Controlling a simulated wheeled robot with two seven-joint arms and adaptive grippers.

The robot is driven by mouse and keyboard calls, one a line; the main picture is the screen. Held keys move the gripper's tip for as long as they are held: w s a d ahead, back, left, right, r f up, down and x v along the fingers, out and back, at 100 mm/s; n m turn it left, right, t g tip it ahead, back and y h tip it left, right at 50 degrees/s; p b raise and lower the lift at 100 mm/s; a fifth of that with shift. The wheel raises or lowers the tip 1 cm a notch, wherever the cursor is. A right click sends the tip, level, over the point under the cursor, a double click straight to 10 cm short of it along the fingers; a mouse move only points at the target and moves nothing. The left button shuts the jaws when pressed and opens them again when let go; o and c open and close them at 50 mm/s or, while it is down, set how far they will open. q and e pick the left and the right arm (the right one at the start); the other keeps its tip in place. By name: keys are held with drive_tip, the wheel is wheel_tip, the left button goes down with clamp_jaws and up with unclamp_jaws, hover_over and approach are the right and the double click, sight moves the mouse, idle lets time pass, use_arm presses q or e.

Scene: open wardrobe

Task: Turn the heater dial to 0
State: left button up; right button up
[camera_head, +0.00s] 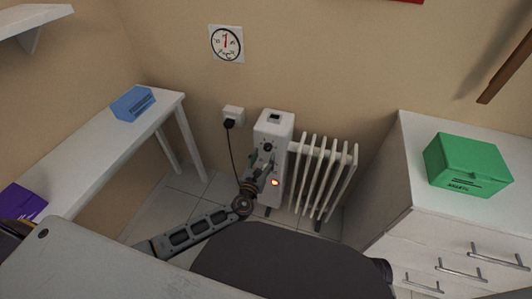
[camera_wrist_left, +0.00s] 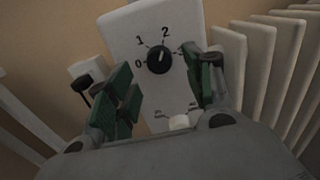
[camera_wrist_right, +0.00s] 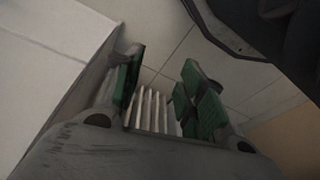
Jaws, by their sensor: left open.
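The white heater (camera_head: 274,125) stands against the back wall, with an orange light lit on its front. Its black dial (camera_wrist_left: 158,59) faces my left wrist camera, with 0 at its left and 1 and 2 above. The dial's white mark seems to point up, near the 2. My left gripper (camera_head: 262,165) is in front of the heater panel. In the left wrist view its green-padded fingers (camera_wrist_left: 165,88) are apart on either side below the dial, holding nothing. My right gripper (camera_wrist_right: 160,88) is open and empty, aimed down toward the floor and heater fins.
White fins (camera_head: 322,175) extend right of the heater panel. A black plug and cord (camera_head: 230,125) hang at its left. A white table (camera_head: 110,140) with a blue box (camera_head: 133,104) is at left. A white drawer cabinet (camera_head: 420,220) with a green box (camera_head: 467,165) is at right.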

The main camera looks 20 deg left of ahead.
sight(267, 150)
use_arm(q)
drive_tip(key=shift+w, duration=1.8)
drive_tip(key=shift+c, duration=0.4)
drive_tip(key=c, duration=0.9)
